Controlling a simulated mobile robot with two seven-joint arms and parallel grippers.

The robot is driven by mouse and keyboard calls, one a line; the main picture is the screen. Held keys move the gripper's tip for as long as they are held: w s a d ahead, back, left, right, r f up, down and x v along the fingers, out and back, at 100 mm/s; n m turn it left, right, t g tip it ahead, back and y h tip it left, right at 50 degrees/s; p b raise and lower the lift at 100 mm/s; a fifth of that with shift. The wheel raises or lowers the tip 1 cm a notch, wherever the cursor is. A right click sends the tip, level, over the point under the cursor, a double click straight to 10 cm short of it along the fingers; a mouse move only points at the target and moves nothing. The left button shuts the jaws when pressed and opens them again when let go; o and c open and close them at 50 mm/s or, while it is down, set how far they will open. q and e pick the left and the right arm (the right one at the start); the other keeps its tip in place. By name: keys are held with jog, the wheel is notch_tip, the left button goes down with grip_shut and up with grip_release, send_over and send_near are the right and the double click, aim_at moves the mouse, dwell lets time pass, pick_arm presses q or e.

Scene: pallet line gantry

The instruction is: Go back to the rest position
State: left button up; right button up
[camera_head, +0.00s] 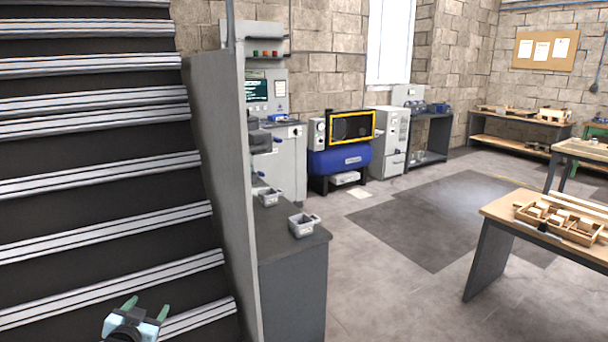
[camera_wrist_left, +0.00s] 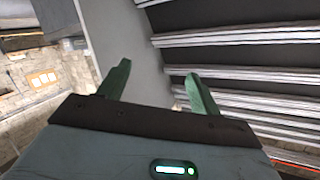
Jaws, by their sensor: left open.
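My left gripper (camera_head: 146,308) shows at the bottom left of the head view, in front of the dark panel with pale metal rails (camera_head: 100,188). Its two green fingers are apart with nothing between them. In the left wrist view the same gripper (camera_wrist_left: 158,82) is open and empty, with the grey side wall (camera_wrist_left: 125,45) and the rails (camera_wrist_left: 240,75) beyond its fingers. I cannot tell the exact gap between the gripper and the rails. My right gripper is in neither view.
A grey upright panel (camera_head: 222,150) edges the rails on the right. Beside it stands a dark bench (camera_head: 292,285) with a small grey bin (camera_head: 303,225). A wooden-topped table (camera_head: 500,210) with wooden trays stands at the right. The floor (camera_head: 400,290) between them is clear.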

pick_arm(q)
jog(key=s+d+f+g+h, duration=0.1)
jog(key=s+d+f+g, duration=0.1)
jog(key=s+d+f, duration=0.5)
jog(key=s+d+f+g+h, duration=0.1)
jog(key=s+d+f, duration=0.2)
jog(key=s+f, duration=0.8)
jog(key=s+d+f+g, duration=0.1)
jog(key=s+d, duration=0.1)
jog(key=s, duration=0.7)
jog(key=s+d+f+g+h, duration=0.1)
jog(key=s+d, duration=0.2)
jog(key=s, duration=0.6)
jog(key=s+d+f+g, duration=0.1)
jog(key=s+d, duration=0.2)
jog(key=s, duration=0.6)
jog(key=shift+s+d+n+g+h, duration=0.25)
jog(key=shift+s+n+g+h, duration=0.05)
jog(key=shift+s+n, duration=0.1)
